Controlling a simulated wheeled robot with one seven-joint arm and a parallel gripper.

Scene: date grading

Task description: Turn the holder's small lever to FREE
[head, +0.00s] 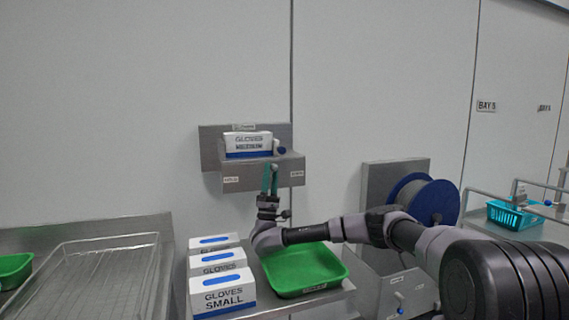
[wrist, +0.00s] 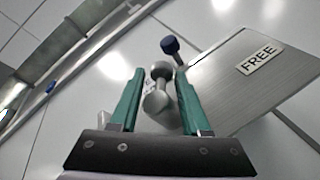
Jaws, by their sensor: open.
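The grey metal holder (head: 210,150) is fixed to the wall and bears a white and blue glove box (head: 248,140). A small lever with a dark blue knob (head: 281,150) shows at its right; the knob also shows in the wrist view (wrist: 170,45), beyond the fingertips. A FREE label (wrist: 258,57) is on the plate to the right of it. My gripper (head: 269,167) is open, its green fingers pointing up in front of the holder. In the wrist view, a grey rounded metal part (wrist: 157,90) appears between the fingers (wrist: 160,76); contact cannot be told.
Several glove boxes (head: 222,292) and a green tray (head: 303,268) stand on the bench below. A blue reel (head: 428,200) is to the right. A wire rack tray (head: 100,275) lies at the left. The wall above the holder is clear.

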